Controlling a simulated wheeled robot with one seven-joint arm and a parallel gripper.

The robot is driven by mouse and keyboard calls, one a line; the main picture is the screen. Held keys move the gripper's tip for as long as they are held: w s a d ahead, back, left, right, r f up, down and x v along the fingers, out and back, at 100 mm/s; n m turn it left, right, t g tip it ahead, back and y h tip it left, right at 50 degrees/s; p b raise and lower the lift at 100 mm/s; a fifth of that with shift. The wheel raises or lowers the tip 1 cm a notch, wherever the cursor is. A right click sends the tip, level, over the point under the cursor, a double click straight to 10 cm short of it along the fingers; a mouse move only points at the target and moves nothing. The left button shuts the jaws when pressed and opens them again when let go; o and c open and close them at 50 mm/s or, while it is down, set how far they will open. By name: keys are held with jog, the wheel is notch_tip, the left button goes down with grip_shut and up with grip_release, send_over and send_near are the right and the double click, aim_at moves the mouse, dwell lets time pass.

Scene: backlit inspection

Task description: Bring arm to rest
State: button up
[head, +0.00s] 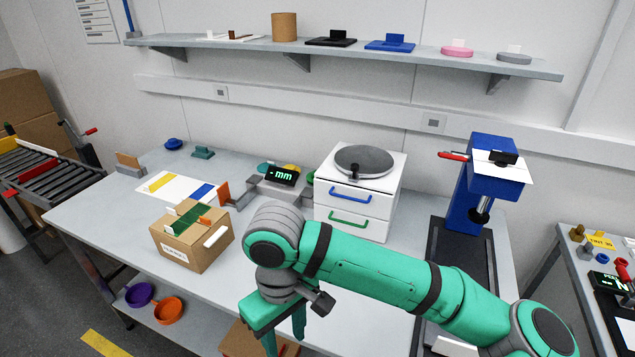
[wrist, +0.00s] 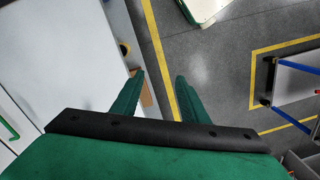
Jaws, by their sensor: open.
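My green arm reaches in from the right over the front part of the workbench (head: 120,215) in the head view. My gripper (head: 285,340) hangs at the bench's front edge, pointing down, with its fingertips partly cut off by the lower picture edge.
A cardboard box (head: 190,240) with dividers stands left of my gripper. Behind the arm are a white drawer unit (head: 350,225) and a blue press (head: 490,180). A wall shelf (head: 360,52) runs above. Purple (head: 139,295) and orange (head: 167,310) bowls sit below the bench top.

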jog(key=w+a+r+t+y, duration=0.1)
jog(key=a+y, duration=0.4)
jog(key=a, duration=0.4)
jog(key=w+a+r+t+y, duration=0.15)
jog(key=a+y, duration=0.25)
jog(key=a, duration=0.6)
jog(key=w+a+r+m+t+y, duration=0.4)
jog(key=a+r+t+y, duration=0.1)
jog(key=r+y, duration=0.15)
jog(key=s+d+f+m+t+h, duration=0.2)
jog(key=d+f+m+t+h, duration=0.35)
jog(key=d+f, duration=0.35)
jog(key=s+d+f+m+t+h, duration=0.3)
jog(key=d+f+m+t+h, duration=0.3)
jog(key=f, duration=0.4)
jog(key=s+d+f+n+g+h, duration=0.1)
jog(key=s+d+f+n, duration=0.1)
jog(key=s+d, duration=0.3)
jog(key=s+d+f+n+g+h, duration=0.1)
jog(key=s+d, duration=0.4)
jog(key=s, duration=0.6)
jog(key=s+d+f+n+h, duration=0.2)
jog(key=s+d+f+n, duration=0.1)
jog(key=s, duration=0.5)
jog(key=shift+s+d+f+n+g, duration=0.25)
jog(key=shift+d+f+n+g, duration=0.15)
jog(key=shift+d+f, duration=0.5)
jog(key=shift+r, duration=0.1)
